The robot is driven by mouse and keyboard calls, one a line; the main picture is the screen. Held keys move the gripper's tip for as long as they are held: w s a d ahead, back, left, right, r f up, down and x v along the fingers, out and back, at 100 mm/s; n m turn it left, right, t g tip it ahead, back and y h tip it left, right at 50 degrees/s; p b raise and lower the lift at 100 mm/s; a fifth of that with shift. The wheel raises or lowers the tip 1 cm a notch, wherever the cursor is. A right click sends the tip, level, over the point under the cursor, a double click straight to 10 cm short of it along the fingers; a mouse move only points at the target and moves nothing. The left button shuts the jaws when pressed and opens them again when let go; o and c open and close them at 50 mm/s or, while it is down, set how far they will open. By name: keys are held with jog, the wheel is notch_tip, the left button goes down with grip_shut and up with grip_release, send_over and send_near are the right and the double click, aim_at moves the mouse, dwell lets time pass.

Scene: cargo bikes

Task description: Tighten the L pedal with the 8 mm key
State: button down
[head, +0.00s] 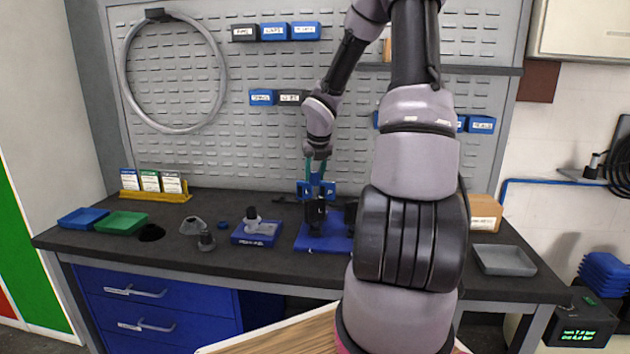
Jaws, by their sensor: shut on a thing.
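My gripper (317,162) points down over the blue pedal stand (322,243) at the middle of the bench. It is shut on a slim tool, seemingly the key; the tool is mostly hidden and its size cannot be read. Teal parts show at the fingertips. Just below them are blue blocks (316,188) with white letters, one seemingly L. A black pedal (316,213) stands upright on the stand under the gripper. A second dark pedal (350,212) is to its right, partly hidden by my arm. I cannot tell whether the tool touches the left pedal.
Left of the stand are a blue block with a grey part (256,233), small grey parts (206,241), a green tray (121,222) and a blue tray (83,217). A grey tray (503,260) and cardboard box (485,212) are at right. The pegboard (250,150) rises behind.

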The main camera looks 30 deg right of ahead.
jog(key=shift+s+f, duration=0.1)
jog(key=shift+f, duration=0.05)
jog(key=shift+d+n+y, duration=0.1)
jog(key=shift+n+y, duration=0.2)
jog(key=shift+n, duration=0.5)
jog(key=n+y, duration=0.1)
jog(key=n, duration=0.2)
jog(key=shift+f, duration=0.1)
jog(key=shift+s+a+f+n+y, duration=0.2)
jog(key=shift+a+n+y, duration=0.2)
jog(key=shift+n, duration=0.3)
jog(key=shift+w+d+r+n, duration=0.2)
jog(key=shift+r+n, duration=0.05)
jog(key=shift+n, duration=0.05)
jog(key=shift+r, duration=0.15)
jog(key=shift+w+r, duration=0.1)
jog(key=shift+r, duration=0.05)
jog(key=shift+d+r, duration=0.1)
jog(key=shift+r, duration=0.2)
